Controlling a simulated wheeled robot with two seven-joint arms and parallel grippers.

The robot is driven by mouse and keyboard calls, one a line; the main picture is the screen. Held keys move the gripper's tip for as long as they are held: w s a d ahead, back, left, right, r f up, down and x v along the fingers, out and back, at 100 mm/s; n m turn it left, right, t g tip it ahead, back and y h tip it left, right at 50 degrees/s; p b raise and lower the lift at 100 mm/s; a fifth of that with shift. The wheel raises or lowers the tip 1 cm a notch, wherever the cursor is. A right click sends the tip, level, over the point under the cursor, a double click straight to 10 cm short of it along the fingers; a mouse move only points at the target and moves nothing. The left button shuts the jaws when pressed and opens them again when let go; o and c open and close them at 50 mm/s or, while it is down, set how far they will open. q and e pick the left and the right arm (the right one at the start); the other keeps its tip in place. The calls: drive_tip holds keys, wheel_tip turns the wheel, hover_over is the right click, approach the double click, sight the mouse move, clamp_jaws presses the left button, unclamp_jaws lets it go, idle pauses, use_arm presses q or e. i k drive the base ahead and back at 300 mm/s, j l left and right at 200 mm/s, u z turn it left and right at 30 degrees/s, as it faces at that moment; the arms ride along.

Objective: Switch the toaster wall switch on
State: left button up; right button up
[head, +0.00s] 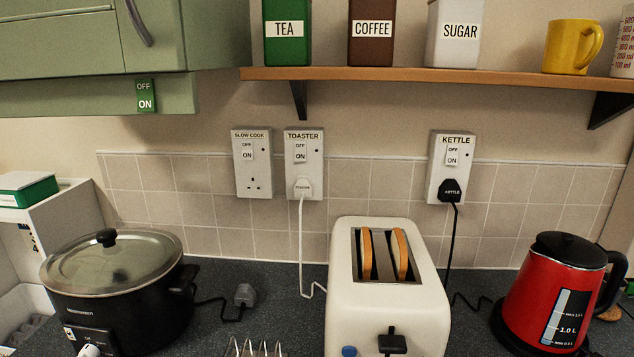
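The toaster wall switch (300,152) is a white rocker marked OFF and ON on the wall plate labelled TOASTER (318,180). Its exact tilt is too small to tell. A white plug (303,188) sits in the socket below it, with a white cord running down behind the counter items. The white toaster (345,315) stands on the counter with two bread slices (367,254) in its slots. Neither of my grippers shows in the head view.
Slow cook (253,185) and kettle (434,185) wall plates flank the toaster plate. A black slow cooker (120,318), a wire rack (255,348) and a red kettle (540,290) stand on the dark counter. A wooden shelf (420,75) with canisters overhangs the plates.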

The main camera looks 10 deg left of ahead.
sight(300, 147)
drive_tip(key=k+j+z, duration=0.1)
drive_tip(key=z, duration=0.3)
drive_tip(key=k+z, duration=0.25)
drive_tip(key=z, duration=0.15)
drive_tip(key=k+z, duration=0.2)
drive_tip(key=z, duration=0.25)
